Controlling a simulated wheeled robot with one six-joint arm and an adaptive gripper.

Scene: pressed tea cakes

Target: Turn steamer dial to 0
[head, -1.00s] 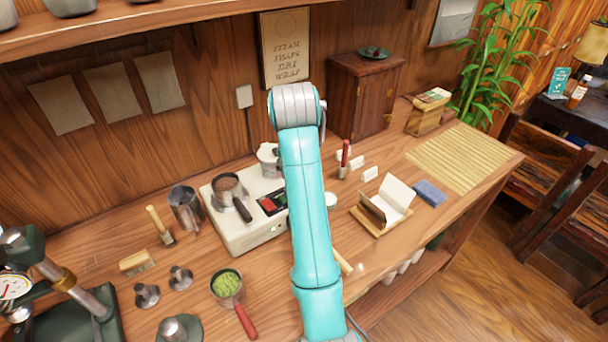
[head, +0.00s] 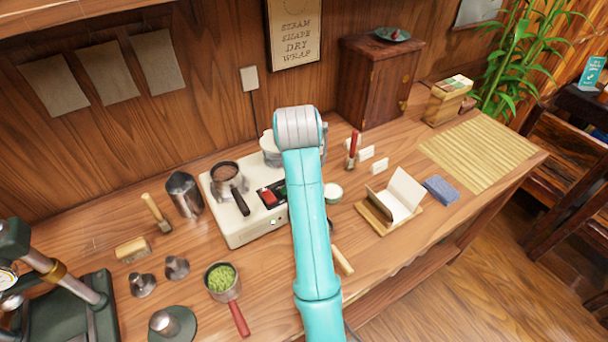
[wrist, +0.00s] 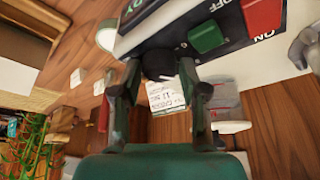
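The cream steamer (head: 240,232) stands on the wooden counter, with red and green switches on a dark panel; my arm covers its right part in the head view. In the wrist view the green switch (wrist: 206,37) is by the word OFF and the red switch (wrist: 262,14) by ON. A dark round dial (wrist: 158,64) with a small white mark sits on the steamer's edge. My gripper (wrist: 160,70) has one fingertip on each side of the dial, very close to it. I cannot tell whether they touch it. No dial number is readable. My gripper is hidden in the head view.
A dark pan (head: 227,180) stands on the steamer, with a steel pitcher (head: 184,194) to its left. A scoop of green tea (head: 222,281) lies in front. A card stand (head: 396,202) and blue cloth (head: 441,189) are to the right. A bamboo mat (head: 478,152) lies bare.

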